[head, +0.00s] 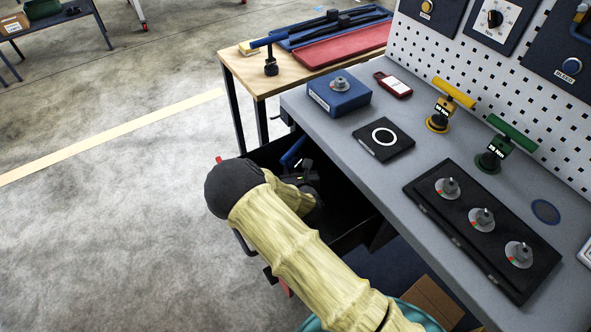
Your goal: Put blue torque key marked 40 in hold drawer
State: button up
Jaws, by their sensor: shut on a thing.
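My gripper (304,172) is low inside the open black drawer (350,226) under the grey bench, partly hidden by my own arm. It is shut on a torque key with a blue handle (292,150); the handle tilts up at the gripper's far side. The key's lower part and any marking on it are hidden. I cannot tell whether the key touches the drawer floor. Another key with a blue bar handle (270,67) stands on the wooden table; its marking is too small to read.
On the grey bench (330,130) are a blue box (339,96), a black pad with a white ring (383,138), a yellow key (440,118), a green key (493,157) and a black plate with three dials (455,212). A pegboard (470,60) stands behind. The floor at left is clear.

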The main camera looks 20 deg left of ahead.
jog(key=shift+f+b, duration=0.3)
jog(key=shift+f, duration=0.05)
jog(key=shift+w+f, duration=0.1)
jog(key=shift+f, duration=0.15)
jog(key=o, duration=1.2)
jog(key=shift+o, duration=0.2)
jog(key=shift+r, duration=0.5)
jog(key=shift+r+p, duration=0.3)
jog(key=shift+p, duration=0.15)
jog(key=v, duration=0.7)
jog(key=shift+s+d, duration=0.15)
jog(key=shift+s, duration=0.15)
